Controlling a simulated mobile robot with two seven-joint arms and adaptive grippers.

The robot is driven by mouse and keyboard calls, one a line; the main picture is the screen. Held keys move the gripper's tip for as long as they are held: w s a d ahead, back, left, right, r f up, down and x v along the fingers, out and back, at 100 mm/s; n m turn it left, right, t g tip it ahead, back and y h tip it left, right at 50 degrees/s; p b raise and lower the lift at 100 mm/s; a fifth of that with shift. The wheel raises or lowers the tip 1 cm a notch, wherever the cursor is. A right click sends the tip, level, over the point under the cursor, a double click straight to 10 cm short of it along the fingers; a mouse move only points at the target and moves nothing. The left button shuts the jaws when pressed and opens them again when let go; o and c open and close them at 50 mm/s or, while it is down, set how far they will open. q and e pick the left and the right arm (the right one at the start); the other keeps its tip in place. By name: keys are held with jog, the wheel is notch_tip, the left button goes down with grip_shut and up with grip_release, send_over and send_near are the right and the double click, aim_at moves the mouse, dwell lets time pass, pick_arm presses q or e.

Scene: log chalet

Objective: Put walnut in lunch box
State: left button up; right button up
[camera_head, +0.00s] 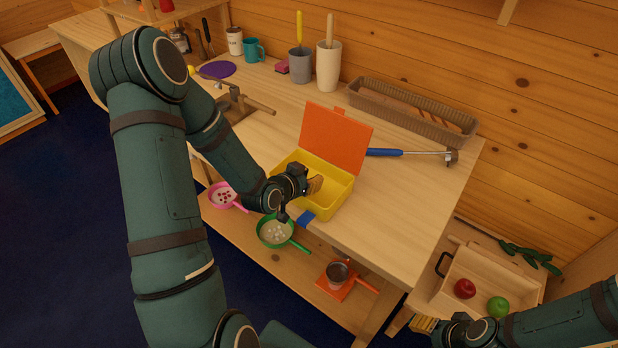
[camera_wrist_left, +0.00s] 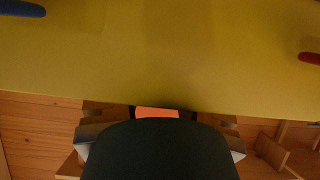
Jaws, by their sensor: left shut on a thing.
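The lunch box (camera_head: 343,200) is yellow with an orange lid (camera_head: 335,138) that stands open at its back. It sits on the worktop near the front edge. My left gripper (camera_head: 315,185) reaches over its near left wall, with its tan fingertips over the open box. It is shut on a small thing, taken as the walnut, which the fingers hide. In the left wrist view a yellow surface (camera_wrist_left: 160,50) fills the upper part, and the walnut cannot be made out. My right gripper (camera_head: 425,323) is at the lower right, away from the box; its jaw opening is unclear.
A blue-handled hammer (camera_head: 400,153) lies right of the lid, before a long wicker basket (camera_head: 415,112). Pans, including a green one (camera_head: 275,232), rest on the lower shelf. A wooden crate (camera_head: 490,275) holds a red and a green apple. The worktop's right part is clear.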

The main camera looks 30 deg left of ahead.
pick_arm(q)
jog(key=shift+f, duration=0.1)
jog(key=o, duration=0.7)
jog(key=shift+r+p, duration=0.35)
jog(key=shift+p, duration=0.05)
jog(key=shift+s+a+r+p, duration=0.1)
jog(key=shift+s+r+p, duration=0.25)
jog(key=shift+r+p, duration=0.25)
jog(key=p+v, duration=0.9)
jog(key=v, duration=0.2)
jog(key=shift+p, duration=0.4)
